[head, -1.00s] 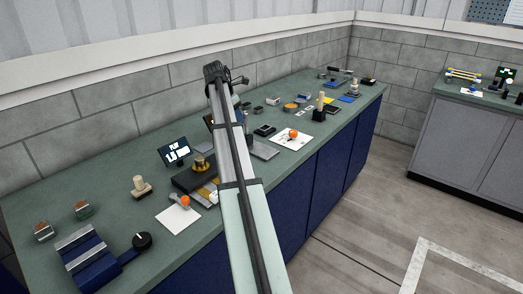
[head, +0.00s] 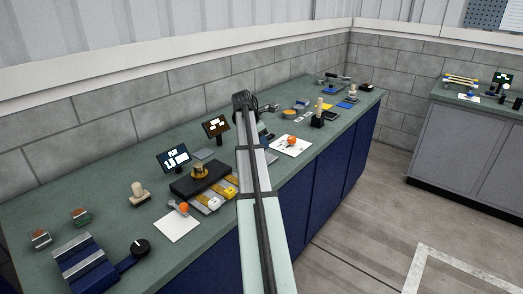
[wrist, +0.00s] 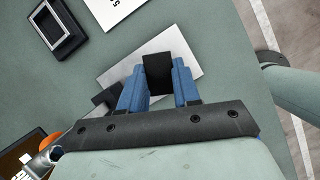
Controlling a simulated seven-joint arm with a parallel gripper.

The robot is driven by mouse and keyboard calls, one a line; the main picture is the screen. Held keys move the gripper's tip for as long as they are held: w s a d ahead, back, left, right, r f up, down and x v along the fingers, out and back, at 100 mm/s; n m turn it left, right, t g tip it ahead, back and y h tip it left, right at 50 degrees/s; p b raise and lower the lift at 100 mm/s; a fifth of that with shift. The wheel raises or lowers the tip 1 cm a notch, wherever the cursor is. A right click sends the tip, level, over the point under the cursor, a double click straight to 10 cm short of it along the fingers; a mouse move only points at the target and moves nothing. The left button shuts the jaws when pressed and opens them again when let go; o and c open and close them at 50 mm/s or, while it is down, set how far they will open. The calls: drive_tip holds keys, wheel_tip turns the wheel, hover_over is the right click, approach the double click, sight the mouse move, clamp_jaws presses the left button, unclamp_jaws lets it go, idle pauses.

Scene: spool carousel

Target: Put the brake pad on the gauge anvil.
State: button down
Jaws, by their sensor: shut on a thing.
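My gripper (wrist: 158,88) has blue fingers on both sides of a dark, block-shaped piece, apparently the brake pad (wrist: 158,72), and is shut on it in the wrist view. A bright silver plate (wrist: 188,42) lies beneath the pad, and a small dark block (wrist: 106,97) sits at its left end. I cannot tell whether the pad touches the plate, or which part is the gauge anvil. In the head view, my arm hides the gripper and the pad; the plate shows partly beside the arm (head: 270,157).
In the wrist view, a black open frame (wrist: 57,28) lies at upper left, a white card (wrist: 112,10) at the top, and a lit display (wrist: 22,158) at lower left. In the head view, a white card with an orange knob (head: 291,145) lies right of my arm.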

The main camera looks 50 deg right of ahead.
drive_tip(key=shift+f, duration=1.85)
drive_tip(key=shift+f, duration=0.15)
drive_tip(key=c, duration=0.8)
unclamp_jaws()
drive_tip(key=v, duration=1.2)
drive_tip(key=shift+w, duration=0.1)
